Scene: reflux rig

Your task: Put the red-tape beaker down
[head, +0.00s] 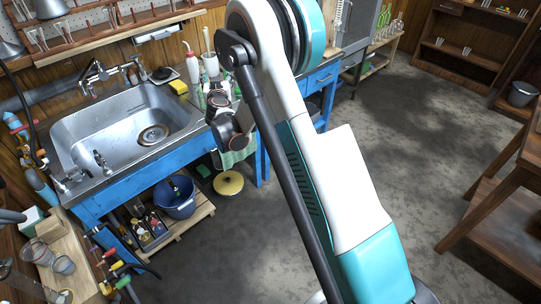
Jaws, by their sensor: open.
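I cannot make out a beaker with red tape. My gripper (217,98) is at the right end of the sink bench, beyond my dark wrist joints. It is open, but its fingertips are small and hard to separate from the bottles behind. I cannot tell whether a beaker stands between or beside the fingers. Several clear beakers (62,265) stand on a wooden surface at the lower left; no red tape shows on them.
The steel sink (85,135) is left of my gripper. A white wash bottle (192,66) and a yellow sponge (178,87) are close by. A blue bucket (176,205) stands below. A wooden table (505,205) is at the right; the floor between is open.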

